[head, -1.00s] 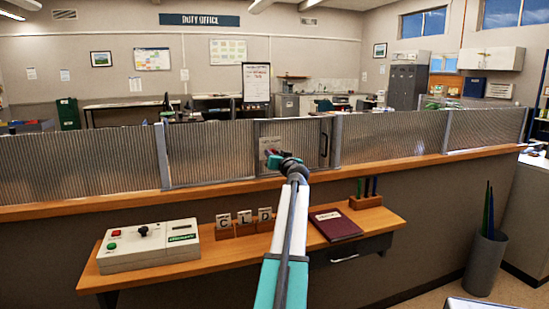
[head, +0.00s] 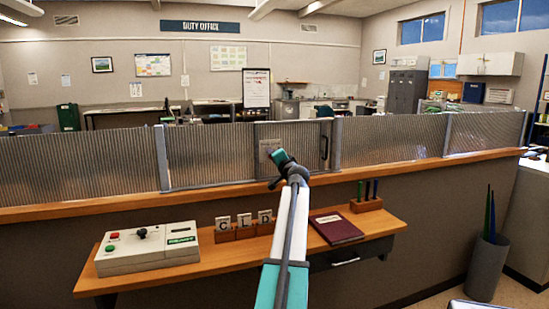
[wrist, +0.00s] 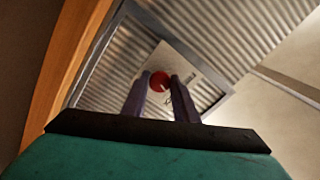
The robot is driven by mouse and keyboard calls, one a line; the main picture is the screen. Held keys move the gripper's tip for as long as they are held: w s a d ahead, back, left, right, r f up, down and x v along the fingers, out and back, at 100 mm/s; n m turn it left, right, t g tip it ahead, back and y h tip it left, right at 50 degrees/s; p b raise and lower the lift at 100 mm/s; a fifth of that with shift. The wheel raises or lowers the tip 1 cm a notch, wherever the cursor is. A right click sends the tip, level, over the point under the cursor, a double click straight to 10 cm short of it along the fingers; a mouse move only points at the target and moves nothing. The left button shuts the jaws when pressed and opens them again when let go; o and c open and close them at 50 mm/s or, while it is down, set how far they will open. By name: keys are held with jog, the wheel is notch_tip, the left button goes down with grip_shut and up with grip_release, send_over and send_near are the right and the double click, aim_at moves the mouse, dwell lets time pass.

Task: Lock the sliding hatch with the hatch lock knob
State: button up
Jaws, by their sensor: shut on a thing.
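The sliding hatch (head: 300,135) is a framed, ribbed, translucent panel in the counter screen, with a dark upright handle (head: 323,147) on its right side. It looks closed. The hatch lock knob (wrist: 159,81) is red and round, on a pale plate (wrist: 188,72) with small markings in the wrist view. My gripper (wrist: 161,88) is shut on the knob, one dark finger on each side of it. In the head view my gripper (head: 275,160) is at the hatch's lower left and hides the knob. I cannot read the knob's lock position.
A wooden counter ledge (head: 110,208) runs below the screen. On the lower shelf are a control box (head: 150,258), several letter blocks (head: 243,228), a maroon book (head: 336,227) and a pen holder (head: 367,205). A bin (head: 487,265) stands at right.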

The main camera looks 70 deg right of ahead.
jog(key=shift+s+f+m+p, duration=0.1)
jog(key=shift+m+p, duration=0.4)
jog(key=shift+m, duration=1)
jog(key=shift+f+m+p, duration=0.1)
jog(key=shift+m+p, duration=0.4)
jog(key=shift+m, duration=1)
jog(key=o, duration=1)
jog(key=shift+o, duration=0.3)
jog(key=shift+r, duration=0.15)
jog(key=shift+a, duration=0.1)
jog(key=b+v, duration=0.2)
jog(key=v, duration=1.1)
jog(key=shift+s+a, duration=0.25)
